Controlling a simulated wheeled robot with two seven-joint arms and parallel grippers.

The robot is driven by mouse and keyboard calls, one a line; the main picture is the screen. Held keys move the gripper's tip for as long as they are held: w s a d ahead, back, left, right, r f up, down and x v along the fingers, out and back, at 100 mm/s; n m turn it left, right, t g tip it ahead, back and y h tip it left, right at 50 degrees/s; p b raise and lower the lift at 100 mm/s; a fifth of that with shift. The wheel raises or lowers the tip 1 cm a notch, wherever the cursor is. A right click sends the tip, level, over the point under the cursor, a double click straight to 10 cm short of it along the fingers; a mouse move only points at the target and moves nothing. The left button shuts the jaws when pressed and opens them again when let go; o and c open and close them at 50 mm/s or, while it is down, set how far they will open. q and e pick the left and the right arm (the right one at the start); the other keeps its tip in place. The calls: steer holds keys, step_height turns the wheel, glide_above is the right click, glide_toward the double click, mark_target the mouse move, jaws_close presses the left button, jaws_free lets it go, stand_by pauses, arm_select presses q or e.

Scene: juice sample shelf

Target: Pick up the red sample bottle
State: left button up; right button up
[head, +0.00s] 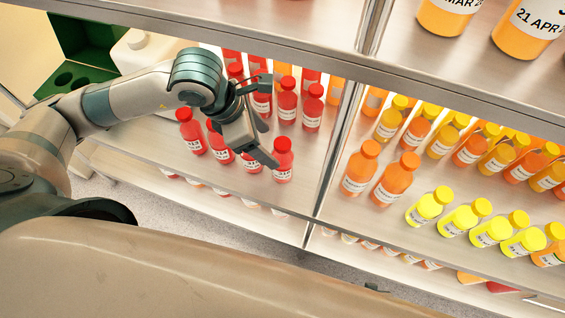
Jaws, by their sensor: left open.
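Several red sample bottles with white labels stand upright on the left section of the middle shelf. In the front row are a left-hand red bottle (191,134), another red bottle (218,150) partly behind my arm, and a right-hand red bottle (283,160). Behind them stand more, such as one red bottle (287,101) and another red bottle (312,109). My left gripper (265,142) is open and reaches in from the left among the red bottles, just left of the right-hand front one. It covers parts of some bottles; I cannot tell whether it touches any. My right gripper is out of view.
A metal upright (335,150) divides the shelf. Right of it stand orange bottles (361,170) and yellow bottles (430,206). The upper shelf (250,24) hangs close above my arm.

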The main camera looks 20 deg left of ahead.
mark_target(273, 151)
arm_select(q)
steer(key=x, duration=0.5)
steer(key=shift+s, duration=0.1)
steer(key=x, duration=0.5)
steer(key=shift+f, duration=0.15)
steer(key=shift+d+f, duration=0.15)
steer(key=shift+f, duration=0.1)
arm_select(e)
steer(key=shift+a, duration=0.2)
arm_select(q)
steer(key=shift+c, duration=0.6)
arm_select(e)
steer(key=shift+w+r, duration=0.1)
arm_select(q)
steer(key=c, duration=1.2)
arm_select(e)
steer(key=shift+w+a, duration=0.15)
arm_select(q)
steer(key=shift+r, duration=0.15)
